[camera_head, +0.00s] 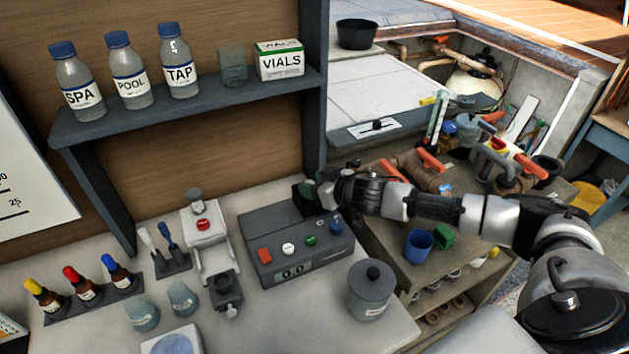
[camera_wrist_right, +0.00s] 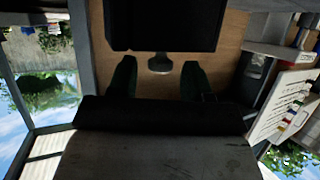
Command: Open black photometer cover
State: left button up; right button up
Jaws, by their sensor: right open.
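The photometer (camera_head: 290,252) is a dark grey box on the counter with several coloured buttons on its top. A dark block at its back right corner looks like the black cover (camera_head: 308,204), partly hidden by my right gripper (camera_head: 324,188). In the right wrist view, the black cover (camera_wrist_right: 165,22) fills the top middle. A small grey knob (camera_wrist_right: 160,64) sits at its edge, between the two dark fingers of my right gripper (camera_wrist_right: 159,75). The fingers are open, with gaps visible beside the knob. My left gripper is not in view.
A lidded grey jar (camera_head: 370,292) stands right of the photometer. A small stand (camera_head: 208,245) and a black holder (camera_head: 226,290) are left of it. The shelf (camera_head: 205,105) holds bottles and a VIALS box (camera_head: 281,62). A cluttered lower bench (camera_head: 398,245) lies to the right.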

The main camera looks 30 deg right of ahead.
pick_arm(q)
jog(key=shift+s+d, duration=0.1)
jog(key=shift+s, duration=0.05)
pick_arm(e)
jog(key=shift+w+f, duration=0.1)
jog(key=shift+c, duration=0.8)
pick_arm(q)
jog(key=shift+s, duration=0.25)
pick_arm(e)
grip_shut()
jog(key=a, duration=0.7)
jog(key=a+p, duration=0.1)
jog(key=a, duration=0.2)
jog(key=shift+w+a, duration=0.2)
jog(key=shift+w, duration=0.1)
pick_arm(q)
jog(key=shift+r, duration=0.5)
pick_arm(e)
jog(key=shift+o, duration=0.8)
grip_release()
jog(key=shift+s+d, duration=0.1)
